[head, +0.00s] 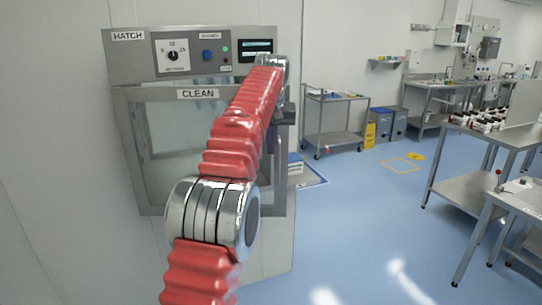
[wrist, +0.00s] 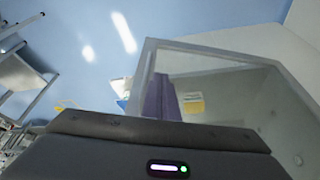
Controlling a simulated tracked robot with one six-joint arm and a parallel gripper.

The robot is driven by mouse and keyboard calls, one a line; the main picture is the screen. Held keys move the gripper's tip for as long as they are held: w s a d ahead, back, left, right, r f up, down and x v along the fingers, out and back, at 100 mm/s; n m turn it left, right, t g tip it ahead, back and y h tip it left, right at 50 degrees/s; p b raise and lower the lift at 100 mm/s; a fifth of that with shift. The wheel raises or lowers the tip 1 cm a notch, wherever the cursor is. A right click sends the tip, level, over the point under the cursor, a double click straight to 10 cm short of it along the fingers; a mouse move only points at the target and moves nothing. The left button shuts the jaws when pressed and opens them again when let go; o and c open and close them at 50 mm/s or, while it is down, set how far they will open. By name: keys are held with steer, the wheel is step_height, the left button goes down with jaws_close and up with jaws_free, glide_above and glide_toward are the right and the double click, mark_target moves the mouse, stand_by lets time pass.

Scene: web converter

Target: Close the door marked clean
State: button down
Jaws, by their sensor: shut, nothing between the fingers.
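The door marked CLEAN (head: 198,94) is a grey-framed glass door on the wall hatch in the head view. Its right edge reaches past the control panel above, so it appears ajar; how far is hard to tell. My red-sleeved arm covers part of the glass. My gripper (head: 272,143) points down by the door's right side, shut and empty.
The hatch's control panel (head: 190,54) is above the door. A steel trolley (head: 335,115), a yellow sign (head: 370,134) and blue bins (head: 391,123) stand behind to the right. Steel tables (head: 465,180) are at the far right.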

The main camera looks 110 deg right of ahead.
steer(key=shift+w+a+r, duration=0.1)
steer(key=shift+a+r, duration=0.05)
steer(key=shift+r, duration=0.3)
steer(key=shift+w, duration=0.1)
